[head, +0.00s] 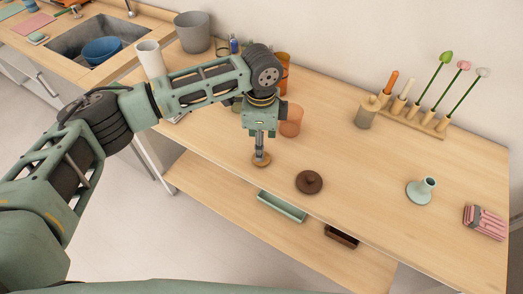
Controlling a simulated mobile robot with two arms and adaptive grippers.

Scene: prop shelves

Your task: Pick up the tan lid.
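The tan lid (261,163), a small round disc, is near the front edge of the wooden table in the head view. My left gripper (260,154) points down right over its middle and hides its top. The fingers look like one narrow column, so whether they grip the lid is unclear. I cannot tell whether the lid rests on the table or is slightly raised. My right gripper is not in view.
A dark brown lid (309,182) lies to the right. A terracotta cup (291,121) stands close behind my gripper. The table's middle is clear. A green tray (282,207) is on the lower shelf.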

